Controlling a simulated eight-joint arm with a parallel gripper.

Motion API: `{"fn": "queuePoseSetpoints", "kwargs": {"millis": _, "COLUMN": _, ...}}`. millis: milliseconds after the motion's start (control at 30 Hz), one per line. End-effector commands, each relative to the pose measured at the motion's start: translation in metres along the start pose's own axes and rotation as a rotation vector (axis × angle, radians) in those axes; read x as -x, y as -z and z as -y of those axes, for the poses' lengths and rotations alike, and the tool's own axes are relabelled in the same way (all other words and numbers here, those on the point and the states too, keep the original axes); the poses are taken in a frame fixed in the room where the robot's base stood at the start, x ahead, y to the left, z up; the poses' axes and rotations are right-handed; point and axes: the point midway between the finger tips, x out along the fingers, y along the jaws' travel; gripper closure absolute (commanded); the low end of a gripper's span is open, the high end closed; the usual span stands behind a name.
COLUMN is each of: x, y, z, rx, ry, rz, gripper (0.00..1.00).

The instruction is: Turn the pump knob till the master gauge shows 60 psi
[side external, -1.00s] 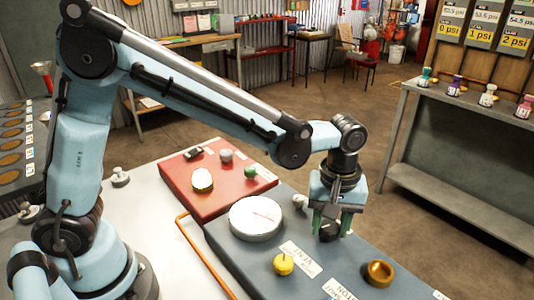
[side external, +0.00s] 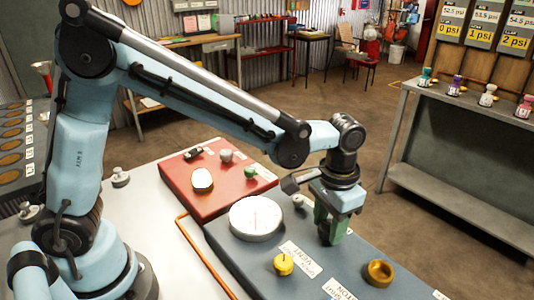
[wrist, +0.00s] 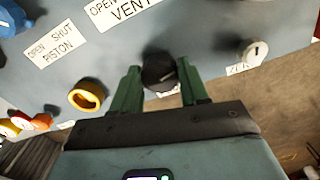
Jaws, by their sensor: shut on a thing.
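My gripper (side external: 331,232) reaches down onto the grey-blue panel (side external: 225,241). In the wrist view its green fingers (wrist: 160,88) are shut on the sides of a black knob (wrist: 159,70), which I take as the pump knob. In the side view the fingers hide this knob. A large white round gauge (side external: 256,217) sits on the panel left of my gripper. It has a thin red needle, but its numbers are too small to read.
A yellow knob (side external: 284,264) and a brass ring knob (side external: 379,273) stand on the panel near my gripper. A white knob (wrist: 255,52) shows in the wrist view. A red panel (side external: 185,175) with small fittings lies behind. A shelf (side external: 450,108) holds several small coloured items.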

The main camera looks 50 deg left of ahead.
Motion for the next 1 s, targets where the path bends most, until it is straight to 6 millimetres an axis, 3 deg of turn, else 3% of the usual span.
{"fn": "queuePoseSetpoints", "kwargs": {"millis": 600, "x": 0.0004, "y": 0.0007, "z": 0.0014, "rx": -0.568, "ry": 0.000, "rz": -0.001, "gripper": 0.86}}
{"fn": "queuePoseSetpoints", "kwargs": {"millis": 1000, "x": 0.0005, "y": 0.0011, "z": 0.0017, "rx": -0.795, "ry": 0.000, "rz": -0.001, "gripper": 0.86}}
